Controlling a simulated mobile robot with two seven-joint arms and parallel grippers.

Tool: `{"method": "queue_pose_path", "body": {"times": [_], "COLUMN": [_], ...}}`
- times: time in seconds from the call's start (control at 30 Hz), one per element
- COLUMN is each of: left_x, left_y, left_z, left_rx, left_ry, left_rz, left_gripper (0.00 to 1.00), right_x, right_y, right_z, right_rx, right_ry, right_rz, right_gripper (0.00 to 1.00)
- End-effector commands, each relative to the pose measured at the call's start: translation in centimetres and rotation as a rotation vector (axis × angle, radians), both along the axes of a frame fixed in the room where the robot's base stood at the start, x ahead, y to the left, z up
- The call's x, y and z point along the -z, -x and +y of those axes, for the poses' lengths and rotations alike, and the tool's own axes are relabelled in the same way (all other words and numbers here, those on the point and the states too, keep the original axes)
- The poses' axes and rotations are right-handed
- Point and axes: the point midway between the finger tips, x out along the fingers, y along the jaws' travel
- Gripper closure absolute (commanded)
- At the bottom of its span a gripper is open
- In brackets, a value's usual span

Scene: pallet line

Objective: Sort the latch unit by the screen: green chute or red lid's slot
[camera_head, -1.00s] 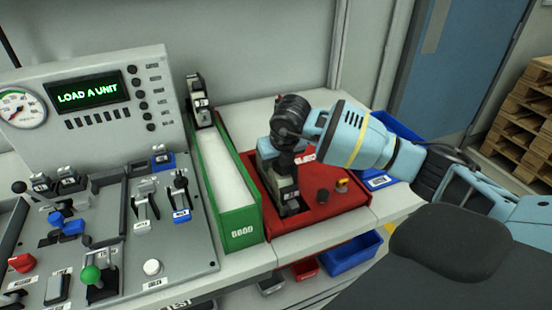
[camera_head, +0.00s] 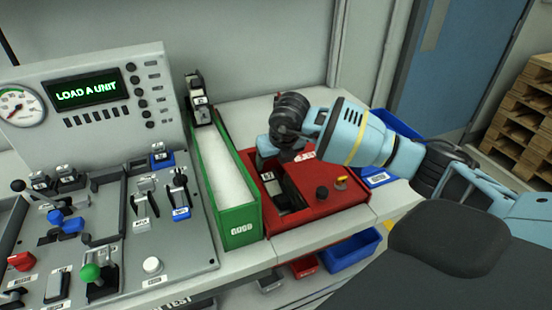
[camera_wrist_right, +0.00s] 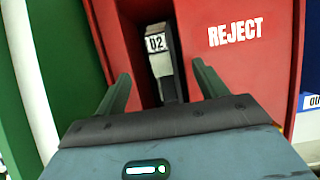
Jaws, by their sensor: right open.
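A latch unit with a "02" label (camera_wrist_right: 157,45) sits down inside the dark slot of the red reject lid (camera_head: 330,202). Only its top shows there in the head view. My right gripper (camera_wrist_right: 161,82) is open just above the slot, with its fingers apart and on either side of the slot's mouth; nothing is between the fingertips. The green chute (camera_head: 237,222) with a pale floor runs just left of the red lid. My left gripper is out of view.
Another unit (camera_head: 200,97) stands at the back end of the green chute. A control panel with levers (camera_head: 152,225) fills the left. A blue bin (camera_head: 352,254) sits below the table edge. Pallets (camera_head: 522,115) are stacked at the far right.

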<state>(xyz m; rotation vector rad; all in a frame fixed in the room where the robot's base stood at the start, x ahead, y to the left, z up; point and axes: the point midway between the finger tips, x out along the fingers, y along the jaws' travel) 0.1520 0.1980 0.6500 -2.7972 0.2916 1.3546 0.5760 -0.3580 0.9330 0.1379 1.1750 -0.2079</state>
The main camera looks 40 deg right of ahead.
Motion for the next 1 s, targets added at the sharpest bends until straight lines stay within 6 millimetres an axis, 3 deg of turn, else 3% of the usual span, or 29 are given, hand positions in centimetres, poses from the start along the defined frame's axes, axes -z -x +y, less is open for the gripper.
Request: {"method": "queue_pose_path", "body": {"times": [0.5,1.0], "left_x": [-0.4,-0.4], "left_y": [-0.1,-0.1], "left_z": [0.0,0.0], "left_rx": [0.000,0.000], "left_ry": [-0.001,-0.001], "left_rz": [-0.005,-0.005], "left_gripper": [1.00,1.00], "right_x": [-6.5,-7.3], "right_y": [2.4,2.8], "right_z": [0.6,0.7], "right_rx": [0.000,0.001], "right_ry": [0.000,-0.001], "right_rz": [-0.006,-0.003], "right_gripper": [0.29,0.29]}}
